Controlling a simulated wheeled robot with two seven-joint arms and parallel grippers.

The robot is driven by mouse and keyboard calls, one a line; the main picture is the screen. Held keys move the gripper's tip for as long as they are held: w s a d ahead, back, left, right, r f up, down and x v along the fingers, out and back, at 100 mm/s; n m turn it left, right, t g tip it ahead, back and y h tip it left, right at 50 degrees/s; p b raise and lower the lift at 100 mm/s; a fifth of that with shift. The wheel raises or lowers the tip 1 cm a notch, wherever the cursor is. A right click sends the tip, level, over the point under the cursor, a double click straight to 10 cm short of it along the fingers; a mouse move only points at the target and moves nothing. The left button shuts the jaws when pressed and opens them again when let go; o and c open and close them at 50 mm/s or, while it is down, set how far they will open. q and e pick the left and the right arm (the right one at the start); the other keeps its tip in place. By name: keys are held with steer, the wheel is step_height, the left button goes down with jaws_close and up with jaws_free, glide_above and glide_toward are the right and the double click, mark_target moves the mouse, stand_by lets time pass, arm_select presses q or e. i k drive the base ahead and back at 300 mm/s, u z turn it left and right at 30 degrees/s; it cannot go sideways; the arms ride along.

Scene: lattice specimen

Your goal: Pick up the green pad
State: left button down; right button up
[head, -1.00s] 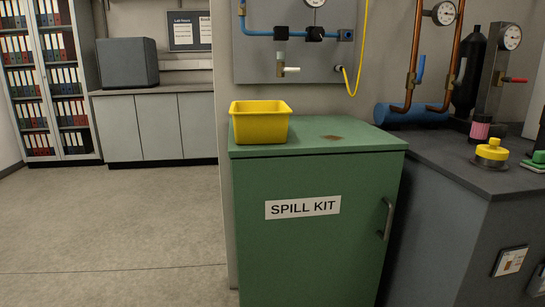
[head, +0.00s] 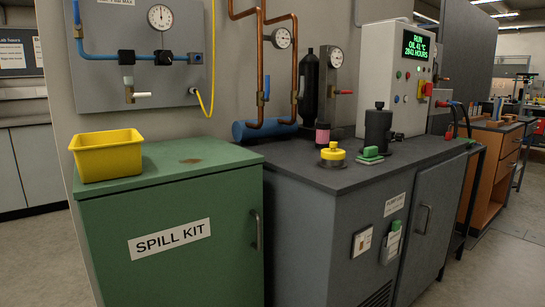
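The green pad (head: 370,154) lies on the dark grey counter of the pump cabinet, right of centre in the head view. It is a small flat block with a raised light-green part on top. It sits just in front of a black cylinder (head: 378,128) and to the right of a yellow-topped round fitting (head: 333,154). Neither of my grippers shows in the head view.
The green spill kit cabinet (head: 190,245) stands at left with a yellow bin (head: 107,155) on top. A control box (head: 394,75) with a green display stands behind the pad. Copper pipes and gauges rise at the back. The counter's front strip is clear.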

mark_target(370, 157)
steer(key=z, duration=0.1)
steer(key=i, duration=1.3)
steer(key=z, duration=0.1)
